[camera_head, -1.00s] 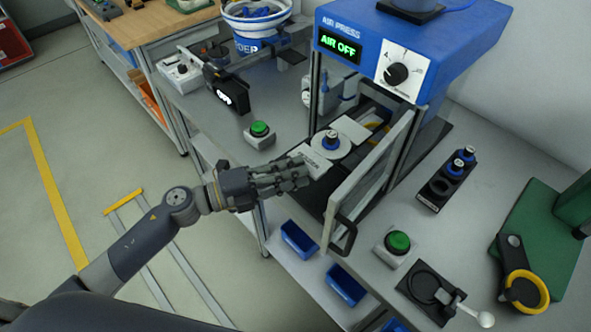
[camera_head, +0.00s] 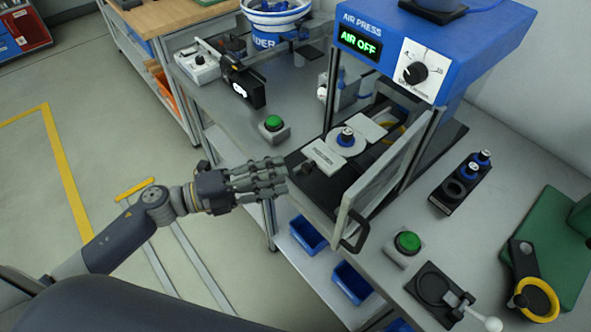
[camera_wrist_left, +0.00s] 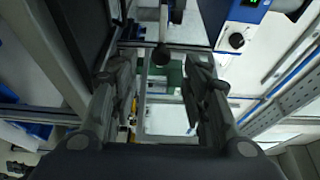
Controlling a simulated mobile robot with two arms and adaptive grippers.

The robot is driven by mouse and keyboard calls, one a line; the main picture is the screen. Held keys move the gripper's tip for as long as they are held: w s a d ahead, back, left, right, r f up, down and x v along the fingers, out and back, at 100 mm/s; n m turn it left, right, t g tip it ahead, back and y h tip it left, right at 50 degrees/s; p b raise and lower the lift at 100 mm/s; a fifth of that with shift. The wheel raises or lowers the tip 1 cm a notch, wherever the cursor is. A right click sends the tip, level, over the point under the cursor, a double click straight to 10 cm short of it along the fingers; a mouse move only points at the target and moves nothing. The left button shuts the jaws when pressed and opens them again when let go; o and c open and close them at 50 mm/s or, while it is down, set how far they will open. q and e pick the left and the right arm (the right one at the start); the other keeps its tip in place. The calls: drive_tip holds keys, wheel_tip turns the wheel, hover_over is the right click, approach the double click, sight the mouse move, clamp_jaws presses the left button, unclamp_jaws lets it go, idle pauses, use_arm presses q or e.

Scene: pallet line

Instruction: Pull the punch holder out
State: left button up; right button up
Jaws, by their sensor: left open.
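A dark knob (camera_head: 304,168) stands at the slide's front edge; what seems to be this knob shows between the fingers in the left wrist view (camera_wrist_left: 162,55). My left gripper (camera_head: 280,177) is open, left of the knob and apparently short of it. Its fingers (camera_wrist_left: 160,85) hold nothing. My right gripper is out of view.
The press's clear guard door (camera_head: 385,180) stands open to the right of the slide. The press display (camera_head: 360,42) reads AIR OFF. Green buttons stand left (camera_head: 273,123) and right (camera_head: 407,242). A black rack (camera_head: 455,190) with blue-and-black punches is farther right.

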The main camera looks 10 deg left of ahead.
use_arm(q)
drive_tip(key=v, duration=0.5)
drive_tip(key=shift+a, duration=0.1)
idle(0.3)
